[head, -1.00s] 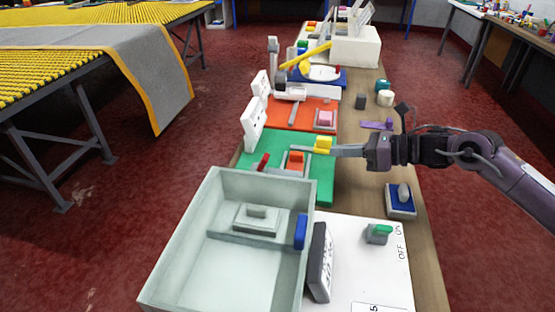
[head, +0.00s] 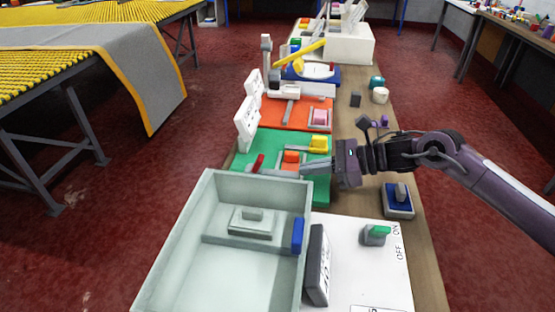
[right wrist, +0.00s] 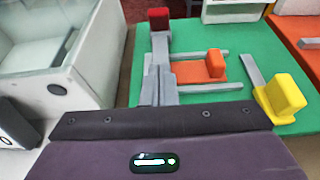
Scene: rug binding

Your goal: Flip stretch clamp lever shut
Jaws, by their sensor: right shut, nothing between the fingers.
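The green clamp board (head: 318,190) lies on the bench beyond the pale tray. A small red-ended lever (head: 257,163) is at its left side; the red end also shows at the top of the right wrist view (right wrist: 158,18). An orange block (head: 290,157) sits between grey bars, and a yellow block (head: 318,143) is behind it. My right gripper (head: 264,171) is shut and empty, its long grey fingers reaching left across the board in front of the orange block. The fingertips (right wrist: 160,37) appear close to the red end; contact is unclear. My left gripper is not in view.
The pale tray's (head: 180,225) tall wall stands close in front of the fingers. White panels (head: 246,122) rise behind the board's left edge. A blue-based switch (head: 398,200) and a green switch (head: 375,234) stand at right. An orange board (head: 300,116) lies beyond.

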